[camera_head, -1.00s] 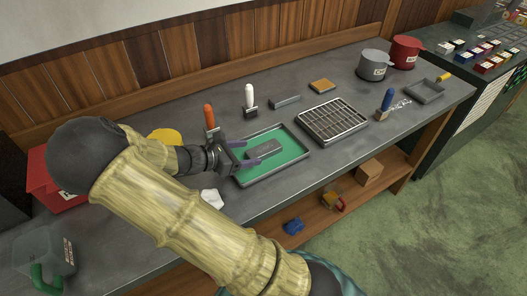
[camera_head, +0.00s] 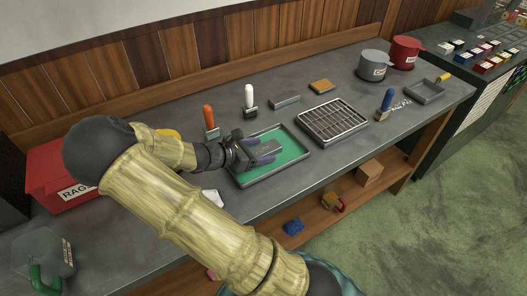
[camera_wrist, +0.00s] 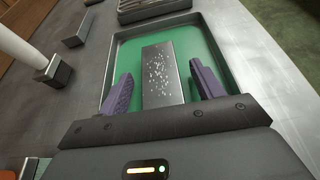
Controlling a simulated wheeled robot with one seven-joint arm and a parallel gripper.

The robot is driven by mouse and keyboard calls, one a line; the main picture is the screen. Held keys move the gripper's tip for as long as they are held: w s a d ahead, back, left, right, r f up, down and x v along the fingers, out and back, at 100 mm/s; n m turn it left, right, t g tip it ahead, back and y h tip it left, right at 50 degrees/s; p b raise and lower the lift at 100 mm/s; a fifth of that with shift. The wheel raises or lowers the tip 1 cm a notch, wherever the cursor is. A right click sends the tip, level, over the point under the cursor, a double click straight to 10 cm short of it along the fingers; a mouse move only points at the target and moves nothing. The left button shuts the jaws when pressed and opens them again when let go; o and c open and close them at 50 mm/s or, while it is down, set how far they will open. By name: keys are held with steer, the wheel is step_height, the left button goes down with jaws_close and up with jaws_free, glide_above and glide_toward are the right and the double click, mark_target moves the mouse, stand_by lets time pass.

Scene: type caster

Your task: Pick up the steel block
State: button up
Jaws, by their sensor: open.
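The steel block (camera_wrist: 162,76) is a grey rectangular block with pale specks on its top. It lies on the green floor of a shallow grey tray (camera_wrist: 213,52). In the head view the block (camera_head: 265,147) is partly covered by my gripper (camera_head: 259,152). In the wrist view my gripper (camera_wrist: 165,90) is open, with one purple finger at each side of the block's near part. Gaps show between the fingers and the block. I cannot tell how far the fingertips are above the tray floor.
An orange-handled tool (camera_head: 210,122) and a white-handled tool (camera_head: 249,102) stand behind the tray (camera_head: 299,155). A slotted rack (camera_head: 332,120) is close on its right. A grey bar (camera_head: 284,102) lies behind. A red rag box (camera_head: 62,176) stands at the left.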

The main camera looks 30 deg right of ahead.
mark_target(259, 151)
steer(key=shift+w, duration=0.1)
steer(key=c, duration=0.9)
steer(key=shift+a, duration=0.1)
jaws_close()
steer(key=shift+r, duration=0.15)
steer(key=shift+r, duration=0.25)
step_height(259, 151, up, 9)
steer(key=p, duration=0.1)
steer(key=shift+r, duration=0.15)
